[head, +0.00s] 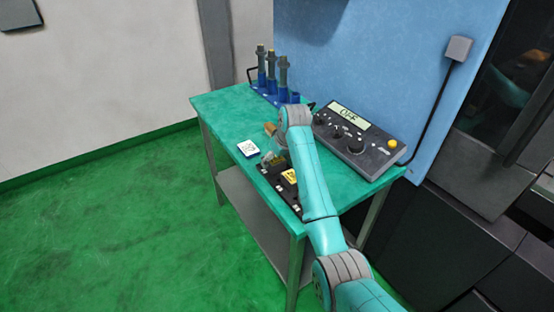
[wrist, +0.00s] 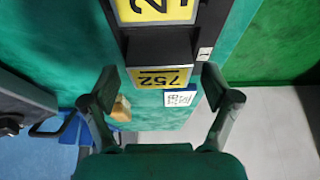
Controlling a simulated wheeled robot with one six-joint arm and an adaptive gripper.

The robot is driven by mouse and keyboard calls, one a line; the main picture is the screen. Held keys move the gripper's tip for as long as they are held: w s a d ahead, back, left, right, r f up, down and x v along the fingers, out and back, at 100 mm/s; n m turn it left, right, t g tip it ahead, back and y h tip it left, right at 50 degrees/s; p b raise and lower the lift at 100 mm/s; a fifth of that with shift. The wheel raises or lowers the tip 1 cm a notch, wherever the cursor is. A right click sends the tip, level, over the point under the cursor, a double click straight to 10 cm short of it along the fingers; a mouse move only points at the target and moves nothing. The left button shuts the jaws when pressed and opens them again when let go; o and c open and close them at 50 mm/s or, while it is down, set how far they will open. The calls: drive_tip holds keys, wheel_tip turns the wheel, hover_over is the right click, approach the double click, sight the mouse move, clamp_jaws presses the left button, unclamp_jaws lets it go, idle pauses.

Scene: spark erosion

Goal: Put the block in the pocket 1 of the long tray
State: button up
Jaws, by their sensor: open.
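A long dark tray (head: 284,195) lies on the green table, with small white tags along one side. It also shows in the wrist view (wrist: 160,47). A block with a yellow face marked 752 (wrist: 160,77) is at the tray's far end in the wrist view. I cannot tell whether it is seated in a pocket. My gripper (wrist: 160,84) is open, its fingers apart on either side of this block. In the head view my gripper (head: 271,158) is small and partly hidden by my arm. A second yellow-faced piece (wrist: 155,9) sits in the tray (head: 289,176).
A white card with a code (head: 248,148) lies beside the tray's end. A tan object (head: 270,129) is behind it. A control box (head: 355,140) reading OFF and a blue rack with upright cylinders (head: 272,88) stand along the back. The table's left side is clear.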

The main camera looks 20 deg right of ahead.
drive_tip(key=shift+r, duration=0.15)
drive_tip(key=v, duration=1.2)
